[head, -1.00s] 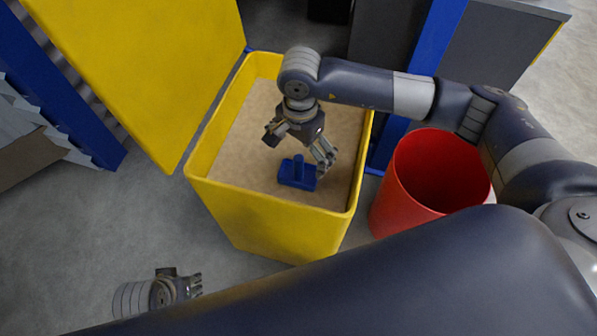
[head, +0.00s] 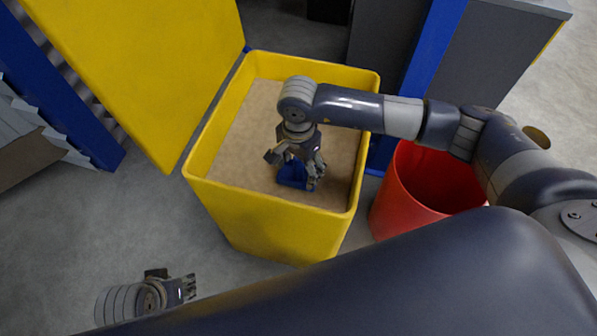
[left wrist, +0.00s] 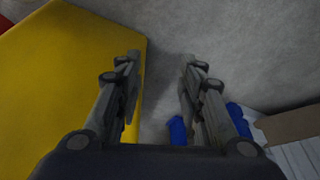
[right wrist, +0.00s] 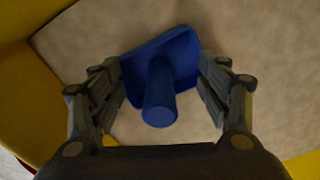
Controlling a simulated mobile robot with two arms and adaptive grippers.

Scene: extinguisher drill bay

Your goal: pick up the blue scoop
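The blue scoop (head: 293,176) lies on the sand inside the yellow bin (head: 270,222). In the head view it is partly hidden by my right gripper (head: 297,178), which is right over it. In the right wrist view the scoop's round handle (right wrist: 160,92) points up toward the camera, between the two fingers of the open right gripper (right wrist: 162,95). Gaps show between the handle and both fingers. My left gripper (head: 190,287) is outside the bin, low at the front left. In the left wrist view its fingers (left wrist: 162,85) are apart with nothing between them.
The bin's yellow lid (head: 150,70) stands open at the left. A red bucket (head: 410,205) stands right of the bin, under my right arm. A blue post (head: 425,65) rises behind. Clear sand surrounds the scoop, and the bin walls bound it.

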